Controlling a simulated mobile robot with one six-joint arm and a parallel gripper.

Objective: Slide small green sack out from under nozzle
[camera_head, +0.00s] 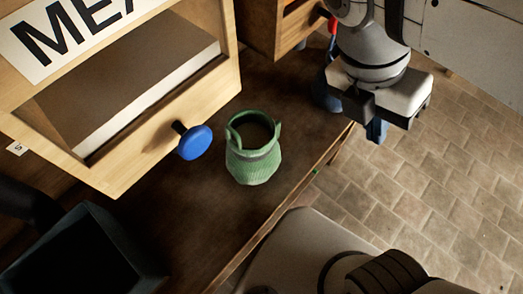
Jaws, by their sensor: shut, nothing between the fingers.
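The small green sack (253,165) stands upright and open-topped on the dark wooden bench. It is in the middle of the head view, just right of a blue round knob on a wooden box front. No nozzle can be clearly made out above the sack. My gripper (397,122) is at the upper right, beyond the bench's edge and apart from the sack. It is shut and empty, pointing downward.
The wooden box (150,150) with lettering beginning "MEA" and the blue knob (194,142) stand left of the sack. A dark open container (85,250) is at lower left. A blue object with a red part is partly hidden behind my gripper. Tiled floor (440,200) lies right.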

